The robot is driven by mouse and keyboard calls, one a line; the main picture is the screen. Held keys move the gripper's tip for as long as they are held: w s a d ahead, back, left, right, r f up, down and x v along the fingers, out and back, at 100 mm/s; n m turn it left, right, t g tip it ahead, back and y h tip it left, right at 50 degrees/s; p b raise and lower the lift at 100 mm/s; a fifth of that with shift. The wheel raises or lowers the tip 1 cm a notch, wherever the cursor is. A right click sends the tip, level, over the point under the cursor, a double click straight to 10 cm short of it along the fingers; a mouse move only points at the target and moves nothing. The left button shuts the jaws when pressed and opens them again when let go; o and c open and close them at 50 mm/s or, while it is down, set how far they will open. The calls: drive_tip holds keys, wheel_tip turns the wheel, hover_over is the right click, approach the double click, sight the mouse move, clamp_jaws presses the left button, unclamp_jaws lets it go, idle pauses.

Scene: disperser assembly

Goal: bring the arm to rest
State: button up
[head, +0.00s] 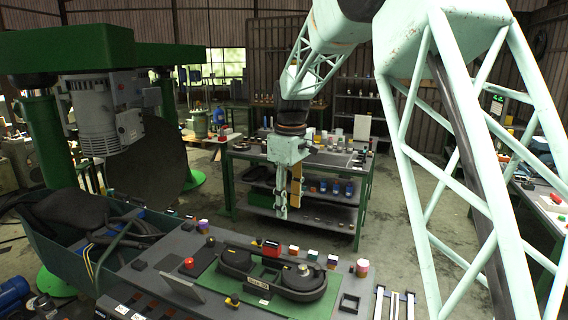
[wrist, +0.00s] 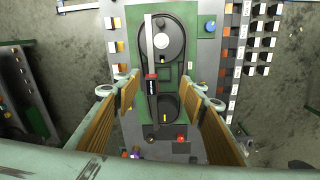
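My gripper (head: 289,198) hangs fingers-down in the head view, in front of the back workbench and above the level of the near bench. Its wrist view shows the two fingers (wrist: 163,92) spread wide with an empty gap between them. Through the gap, well below, lies the disperser assembly (wrist: 172,75), with a dark belt loop around round grey and black parts on a green plate. It also shows on the near bench in the head view (head: 282,278). The gripper touches nothing that I can see.
Several small coloured blocks and jars, including a purple-topped jar (head: 203,226), stand around the assembly. A large green-framed machine (head: 108,100) with a grey motor is at left. The back workbench (head: 330,165) carries many small items. Floor shows between the benches.

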drive_tip(key=s+d+r+m+t+b, duration=0.15)
drive_tip(key=s+d+r, duration=0.25)
drive_tip(key=s, duration=0.5)
drive_tip(key=s+d+r+m+b, duration=0.1)
drive_tip(key=s+d+r+m, duration=0.15)
drive_tip(key=s+d, duration=0.4)
drive_tip(key=s+d+r+m+b, duration=0.2)
drive_tip(key=s+r, duration=0.2)
drive_tip(key=s, duration=0.6)
drive_tip(key=s+d+f+m+b, duration=0.1)
drive_tip(key=s+d+f, duration=0.1)
drive_tip(key=s, duration=0.7)
drive_tip(key=s+d+f+m+t+b, duration=0.1)
drive_tip(key=s+d+f+m, duration=0.1)
drive_tip(key=s, duration=0.8)
drive_tip(key=s+d+f+m+t+b, duration=0.1)
drive_tip(key=s+d+f+m+b, duration=0.1)
drive_tip(key=s, duration=0.8)
drive_tip(key=shift+d+f, duration=0.5)
drive_tip(key=shift+f, duration=0.4)
drive_tip(key=shift+c, duration=0.4)
